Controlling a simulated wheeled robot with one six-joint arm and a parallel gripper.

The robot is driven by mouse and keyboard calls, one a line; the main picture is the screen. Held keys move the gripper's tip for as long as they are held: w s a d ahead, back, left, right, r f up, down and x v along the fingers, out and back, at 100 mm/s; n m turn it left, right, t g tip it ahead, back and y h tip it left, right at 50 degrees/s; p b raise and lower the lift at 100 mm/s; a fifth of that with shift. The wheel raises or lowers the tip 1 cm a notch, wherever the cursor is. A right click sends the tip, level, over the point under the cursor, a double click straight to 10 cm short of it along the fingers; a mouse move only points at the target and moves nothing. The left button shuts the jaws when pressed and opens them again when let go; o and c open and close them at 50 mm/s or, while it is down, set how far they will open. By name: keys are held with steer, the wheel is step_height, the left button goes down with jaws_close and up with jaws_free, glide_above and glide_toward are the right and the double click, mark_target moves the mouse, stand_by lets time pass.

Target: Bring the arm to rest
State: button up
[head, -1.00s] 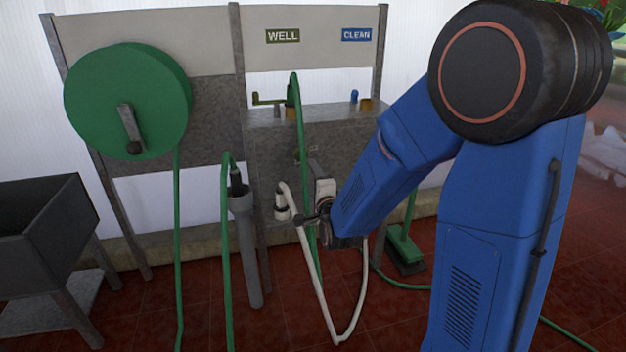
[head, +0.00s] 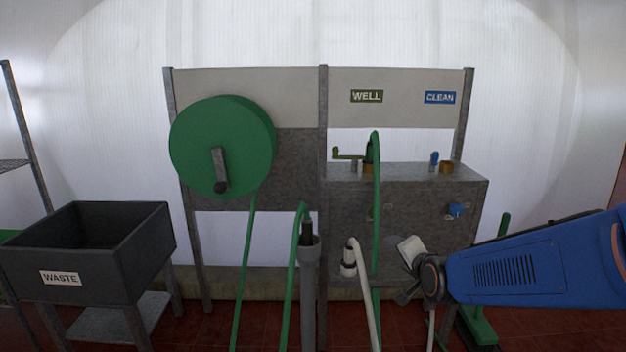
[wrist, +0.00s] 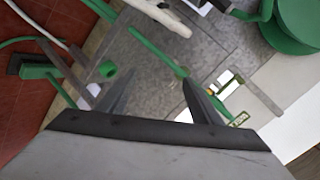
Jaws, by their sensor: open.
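My gripper (wrist: 158,98) is open and empty in the wrist view, its two dark fingers spread apart. In the head view my blue arm reaches in from the right, and its dark wrist end is in front of the grey stand, to the right of the white hose. The fingers themselves are hard to make out in the head view. A green hose (head: 376,215) hangs down the front of the stand, to the left of my wrist.
A grey stand (head: 410,215) carries WELL and CLEAN signs. To the left are a green reel (head: 222,147), a grey upright tube (head: 309,290) and a dark WASTE bin (head: 68,258). A white hose (head: 364,290) hangs near my wrist. A green brush (head: 480,325) stands at lower right.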

steer(key=s+d+n+g, duration=0.1)
steer(key=s+n+g, duration=0.1)
steer(key=s, duration=0.8)
steer(key=s+d+n+g, duration=0.2)
steer(key=s+n, duration=0.3)
steer(key=s, duration=0.5)
steer(key=s+d+n+g+h, duration=0.1)
steer(key=s+n+g, duration=0.3)
steer(key=s, duration=0.7)
steer(key=shift+d+f, duration=0.3)
steer(key=shift+d, duration=0.4)
